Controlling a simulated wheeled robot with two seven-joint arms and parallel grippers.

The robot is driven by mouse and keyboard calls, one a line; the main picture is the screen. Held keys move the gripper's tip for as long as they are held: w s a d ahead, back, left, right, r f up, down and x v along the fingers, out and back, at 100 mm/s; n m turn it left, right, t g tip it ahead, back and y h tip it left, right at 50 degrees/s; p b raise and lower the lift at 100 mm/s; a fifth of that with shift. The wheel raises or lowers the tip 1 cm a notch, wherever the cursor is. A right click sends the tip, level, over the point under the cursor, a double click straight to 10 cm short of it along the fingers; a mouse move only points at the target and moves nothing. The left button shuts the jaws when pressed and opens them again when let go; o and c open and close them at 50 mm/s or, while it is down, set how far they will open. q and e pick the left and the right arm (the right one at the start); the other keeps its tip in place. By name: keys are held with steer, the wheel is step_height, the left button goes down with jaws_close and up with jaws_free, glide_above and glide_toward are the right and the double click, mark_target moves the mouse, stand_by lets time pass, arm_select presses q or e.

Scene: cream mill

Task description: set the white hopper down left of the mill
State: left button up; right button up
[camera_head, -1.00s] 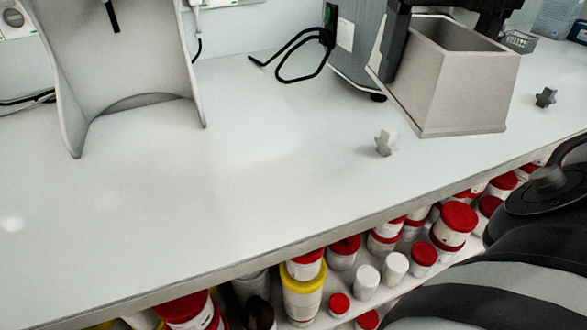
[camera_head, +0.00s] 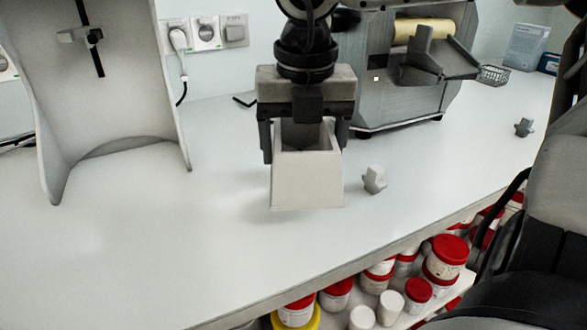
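The white hopper (camera_head: 308,182), a pale open-topped box, is upright left of and in front of the grey mill (camera_head: 400,100). My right gripper (camera_head: 305,155) comes down from above, with one finger on each side of the hopper, gripping its upper part. The gripper covers part of the hopper's opening. I cannot tell whether the hopper's base touches the white counter (camera_head: 130,255) or hangs just above it. My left gripper is not in view.
A small grey knob (camera_head: 374,180) lies just right of the hopper, and another (camera_head: 524,127) farther right. A tall pale stand (camera_head: 110,110) is at the left. The counter between stand and hopper is clear. Red-lidded jars (camera_head: 445,258) fill the shelf below.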

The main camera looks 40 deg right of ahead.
steer(key=shift+w+a+f, duration=0.25)
steer(key=shift+w+f, duration=0.45)
steer(key=shift+f, duration=1.6)
steer(key=shift+f+b, duration=0.15)
steer(key=shift+b, duration=0.2)
steer(key=o, duration=1.1)
steer(key=shift+c, duration=0.2)
step_height(320, 180, up, 12)
steer(key=s+a+p, duration=0.1)
steer(key=shift+p, duration=0.4)
